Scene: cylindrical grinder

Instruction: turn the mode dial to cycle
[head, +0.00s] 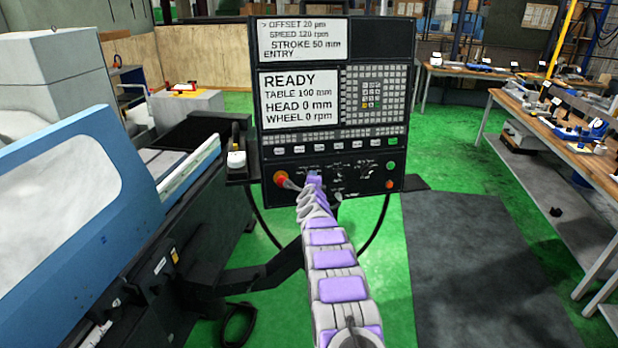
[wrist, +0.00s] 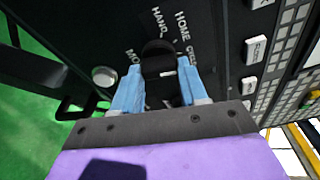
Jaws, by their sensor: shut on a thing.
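The control panel (head: 333,100) stands in the middle of the head view, with dials along its lower part. The black mode dial (wrist: 158,58) shows in the wrist view, with HAND and HOME printed around it and a partly hidden label to its right. My gripper (wrist: 158,80) has its blue fingers on either side of the dial and is shut on it. A small pale mark shows low on the dial; I cannot tell which label it points to. In the head view my gripper (head: 314,180) touches the lower left of the panel and hides this dial.
A red emergency stop (head: 281,178) sits just left of my gripper. Other dials (head: 367,170), a green button (head: 390,165) and an orange button (head: 390,184) lie to the right. The screen (head: 299,98) reads READY. The blue grinder cover (head: 75,200) is at left.

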